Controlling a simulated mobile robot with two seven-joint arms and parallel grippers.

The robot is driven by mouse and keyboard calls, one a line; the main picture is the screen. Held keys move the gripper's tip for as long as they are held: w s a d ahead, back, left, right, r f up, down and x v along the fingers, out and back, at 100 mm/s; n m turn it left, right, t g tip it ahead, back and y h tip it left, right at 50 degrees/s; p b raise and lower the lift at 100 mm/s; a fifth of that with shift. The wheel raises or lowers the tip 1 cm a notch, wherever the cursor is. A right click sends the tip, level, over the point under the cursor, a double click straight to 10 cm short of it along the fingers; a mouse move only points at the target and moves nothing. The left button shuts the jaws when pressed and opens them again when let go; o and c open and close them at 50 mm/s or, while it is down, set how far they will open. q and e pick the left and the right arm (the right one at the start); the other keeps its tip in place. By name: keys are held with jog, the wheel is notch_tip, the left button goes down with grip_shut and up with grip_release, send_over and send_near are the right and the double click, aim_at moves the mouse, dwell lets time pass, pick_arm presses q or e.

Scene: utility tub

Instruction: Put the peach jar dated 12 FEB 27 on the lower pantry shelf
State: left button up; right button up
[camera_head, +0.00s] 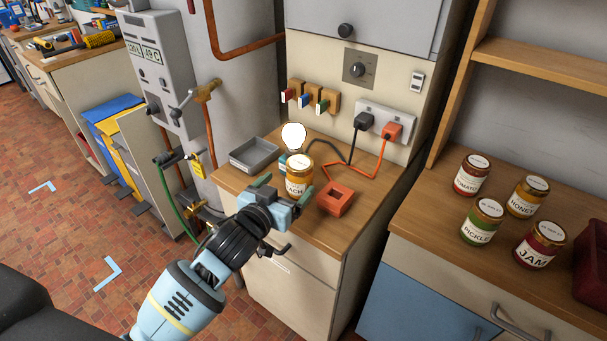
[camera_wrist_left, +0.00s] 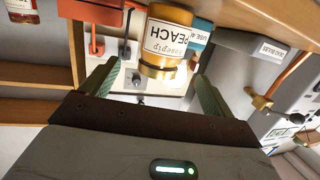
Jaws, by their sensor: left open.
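The peach jar (camera_head: 298,174), with a golden lid and a white label, stands on the small wooden counter beside the boiler. The date on its lid is too small to read. My left gripper (camera_head: 284,189) is open in front of the jar, its fingers pointing toward it. In the left wrist view the jar (camera_wrist_left: 166,42) appears upside down, between the lines of the two open fingers (camera_wrist_left: 155,95), with no visible contact. The pantry has a wooden shelf board (camera_head: 540,68) above a lower wooden surface (camera_head: 432,212). My right gripper is not in view.
Tomato (camera_head: 472,176), honey (camera_head: 527,197), pickles (camera_head: 481,222) and jam (camera_head: 539,246) jars stand on the lower pantry surface.

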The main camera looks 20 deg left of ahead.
aim_at(300, 163)
pick_arm(q)
jog(key=shift+x, duration=3.8)
jog(key=shift+r, duration=0.2)
jog(key=c, duration=1.5)
jog(key=shift+w+r, duration=0.1)
jog(key=shift+r, duration=2)
jog(key=a+v, duration=0.1)
jog(key=v, duration=0.4)
jog(key=a+f+v, duration=0.1)
jog(key=v, duration=0.4)
jog(key=a+v, duration=0.1)
jog(key=v, duration=0.5)
jog(key=shift+w+f, duration=0.2)
jog(key=shift+f, duration=0.1)
